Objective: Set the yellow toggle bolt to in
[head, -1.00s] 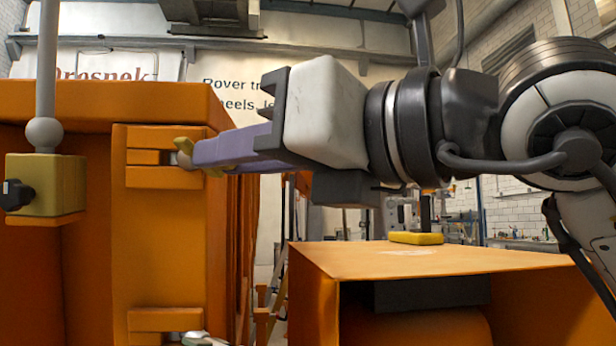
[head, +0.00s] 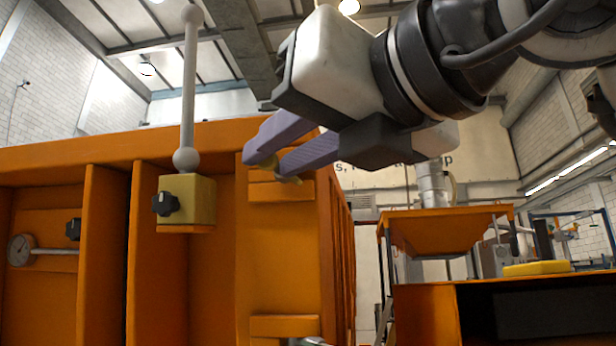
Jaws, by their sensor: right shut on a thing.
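The yellow toggle bolt (head: 291,180) sits at the upper orange bracket (head: 283,192) on the corner of the large orange bed. Only small yellow parts of it show, around and behind the purple fingers of my right gripper (head: 264,164). The right gripper comes in from the upper right and is shut on the toggle bolt. The fingers hide most of the bolt, so I cannot tell which setting it is in. My left gripper is not in view.
Left of the bracket, a grey lever (head: 190,90) with ball ends stands upright on a yellow block (head: 187,200) with a black knob (head: 165,204). A gauge (head: 20,249) is at far left. A second bracket (head: 285,326) is below. A yellow pad (head: 536,268) lies at right.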

